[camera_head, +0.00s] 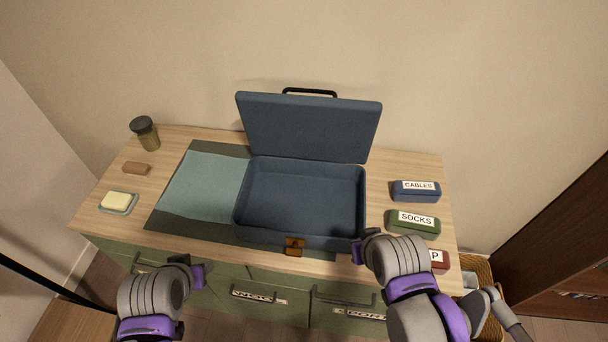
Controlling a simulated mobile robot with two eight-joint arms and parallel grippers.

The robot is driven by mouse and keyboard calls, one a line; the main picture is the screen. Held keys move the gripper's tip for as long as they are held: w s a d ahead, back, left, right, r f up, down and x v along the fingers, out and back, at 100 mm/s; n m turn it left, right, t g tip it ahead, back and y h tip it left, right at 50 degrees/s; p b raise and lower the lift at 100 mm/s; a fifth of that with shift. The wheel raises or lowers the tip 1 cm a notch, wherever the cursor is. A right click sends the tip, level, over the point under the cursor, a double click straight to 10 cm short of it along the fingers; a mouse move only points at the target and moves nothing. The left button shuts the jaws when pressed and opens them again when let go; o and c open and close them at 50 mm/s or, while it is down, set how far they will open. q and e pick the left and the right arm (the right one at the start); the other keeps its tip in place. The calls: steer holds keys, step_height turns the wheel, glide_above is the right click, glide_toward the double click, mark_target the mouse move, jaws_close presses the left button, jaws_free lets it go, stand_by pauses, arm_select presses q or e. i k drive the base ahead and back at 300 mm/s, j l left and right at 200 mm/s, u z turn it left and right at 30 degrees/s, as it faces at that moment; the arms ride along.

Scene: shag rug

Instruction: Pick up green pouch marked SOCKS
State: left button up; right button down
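The green pouch marked SOCKS (411,228) lies on the right side of the wooden tabletop, between a blue pouch marked CABLES (416,196) behind it and a red pouch (440,262) in front. My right gripper (362,242) is left of the green pouch, by the front right corner of the open blue case, apart from the pouch. My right arm covers most of the red pouch; only a label ending in P shows. My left gripper (193,268) is over the dresser's front edge at left, away from the pouches. The finger openings of both grippers are unclear.
The open, empty blue case (300,243) stands mid-table on a dark mat, beside a teal cloth (200,186). A jar (145,134), a brown block (136,168) and a soap dish (131,208) are at left. A wicker basket (484,268) stands right of the dresser.

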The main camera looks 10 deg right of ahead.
mark_target(398, 222)
steer(key=z, duration=1.55)
steer(key=k+j+u, duration=0.1)
steer(key=k+u, duration=0.2)
steer(key=k, duration=0.35)
steer(key=i+l+u, duration=0.1)
steer(key=u, duration=1.3)
steer(key=l, duration=2.65)
steer(key=k, duration=0.05)
